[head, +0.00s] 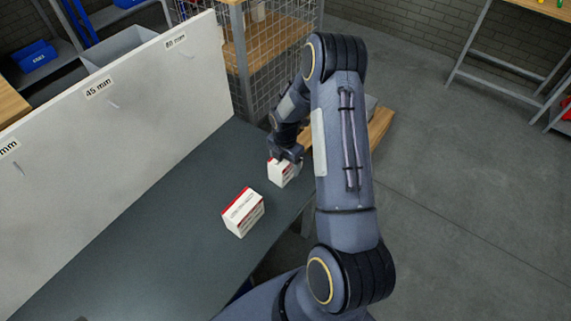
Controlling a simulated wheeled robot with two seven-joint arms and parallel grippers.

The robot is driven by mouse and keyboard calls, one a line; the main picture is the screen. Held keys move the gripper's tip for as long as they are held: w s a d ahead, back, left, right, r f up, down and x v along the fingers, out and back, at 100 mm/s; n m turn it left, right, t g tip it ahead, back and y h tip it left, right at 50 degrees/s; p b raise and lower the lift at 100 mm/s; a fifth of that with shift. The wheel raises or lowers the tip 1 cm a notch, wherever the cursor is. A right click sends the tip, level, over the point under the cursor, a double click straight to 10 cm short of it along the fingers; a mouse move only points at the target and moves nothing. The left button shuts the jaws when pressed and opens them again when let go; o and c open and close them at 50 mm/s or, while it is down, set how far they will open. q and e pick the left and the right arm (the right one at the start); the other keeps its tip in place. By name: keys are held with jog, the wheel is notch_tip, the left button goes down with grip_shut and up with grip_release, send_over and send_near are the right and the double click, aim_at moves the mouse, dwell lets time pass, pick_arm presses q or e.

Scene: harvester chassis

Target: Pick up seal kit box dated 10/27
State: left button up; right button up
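Two white boxes with red trim sit on the dark bench top. The nearer box (243,212) stands free of any gripper. The farther box (281,174) is near the bench's right edge. My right gripper (287,158) is down at the top of the farther box, and part of that box is hidden behind it. I cannot tell whether its fingers are open or closed on the box. The print on both boxes is too small to read, so I cannot tell which is dated 10/27. My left gripper is not in view.
A pale upright panel (130,130) with size labels and hooks runs along the bench's (165,225) left side. A wire mesh cage (277,60) stands beyond the bench's far end. The bench between panel and boxes is clear. Open floor lies to the right.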

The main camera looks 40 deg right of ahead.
jog(key=c, duration=0.9)
jog(key=shift+c, duration=0.5)
jog(key=shift+r, duration=0.15)
